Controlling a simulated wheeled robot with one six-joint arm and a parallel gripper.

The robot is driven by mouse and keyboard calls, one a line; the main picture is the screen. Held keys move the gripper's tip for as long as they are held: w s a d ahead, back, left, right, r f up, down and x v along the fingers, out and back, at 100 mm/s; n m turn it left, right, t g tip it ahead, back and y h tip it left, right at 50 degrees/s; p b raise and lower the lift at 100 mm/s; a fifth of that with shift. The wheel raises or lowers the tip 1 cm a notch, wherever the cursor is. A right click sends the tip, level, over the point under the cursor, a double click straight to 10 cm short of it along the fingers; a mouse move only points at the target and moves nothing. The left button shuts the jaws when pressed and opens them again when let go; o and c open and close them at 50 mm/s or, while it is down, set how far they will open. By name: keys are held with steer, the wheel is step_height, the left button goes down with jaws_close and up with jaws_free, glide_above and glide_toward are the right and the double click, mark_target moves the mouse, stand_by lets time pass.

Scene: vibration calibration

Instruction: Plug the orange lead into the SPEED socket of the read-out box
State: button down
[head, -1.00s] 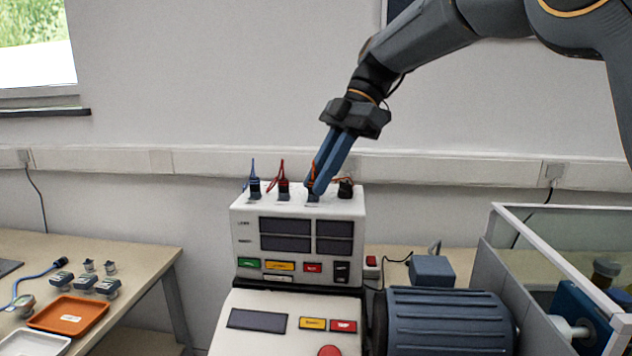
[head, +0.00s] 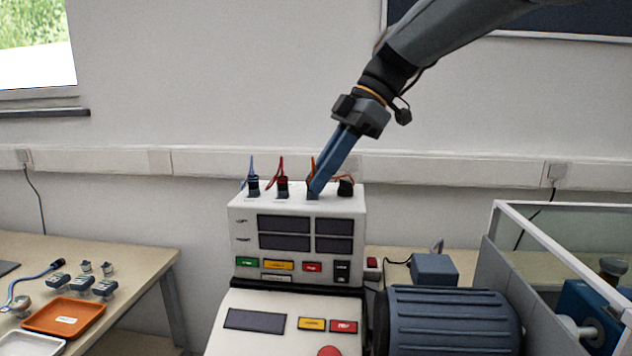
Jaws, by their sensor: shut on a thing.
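The white read-out box (head: 243,262) stands on the console, with a row of sockets along its top. The orange lead (head: 313,162) shows as a thin orange strand rising beside my fingers at the third position from the left. My gripper (head: 313,190) reaches down from the upper right and is shut on the orange lead's plug, which the fingers mostly hide. The fingertips are at a grey socket on the box top. I cannot tell how deep the plug sits, and the socket labels are too small to read.
A blue plug (head: 253,187) and a red plug (head: 283,187) stand upright to the left of my fingers. A black plug (head: 345,188) stands close on the right, with orange cable near it. A ribbed motor (head: 450,322) is at lower right.

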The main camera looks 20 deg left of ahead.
steer(key=shift+s+m+t+y+b, duration=0.1)
steer(key=shift+m+t+y+b, duration=0.35)
steer(key=shift+m, duration=0.45)
steer(key=shift+s+d+m+t+y+b, duration=0.1)
steer(key=shift+m+t+y+b, duration=0.15)
steer(key=shift+m, duration=0.35)
steer(key=shift+s+m+t+b, duration=0.15)
steer(key=shift+m+t, duration=0.15)
steer(key=shift+m, duration=0.3)
steer(key=shift+w+r, duration=0.1)
steer(key=c, duration=1.6)
jaws_free()
steer(key=shift+d, duration=0.1)
steer(key=shift+p+v, duration=1.1)
steer(key=shift+v, duration=1.3)
steer(key=shift+r, duration=0.1)
